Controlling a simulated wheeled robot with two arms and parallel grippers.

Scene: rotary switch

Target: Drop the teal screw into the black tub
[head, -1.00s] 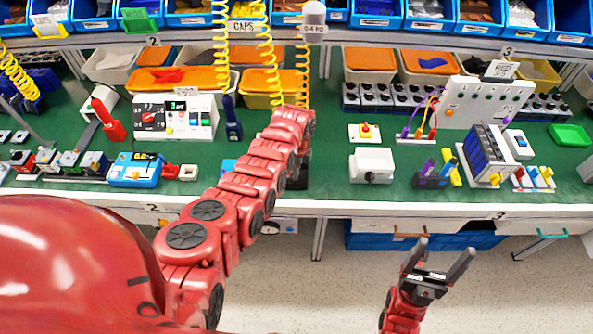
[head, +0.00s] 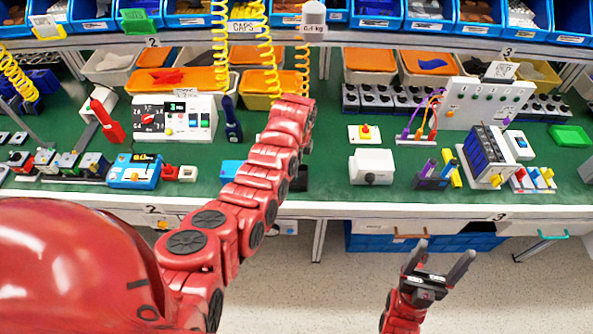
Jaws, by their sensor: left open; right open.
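I cannot make out a teal screw in the head view. A small black shape (head: 299,180) on the green bench top shows at the edge of my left arm; the arm covers part of it, and I cannot tell whether it is the black tub. My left arm reaches up over the bench from the left. Its jaws are hidden behind its own red links. My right gripper (head: 437,262) is open and empty, over the floor in front of the bench, with its two grey fingers apart and pointing up toward the bench.
Bins line the back. Yellow coiled cords (head: 268,50) hang above.

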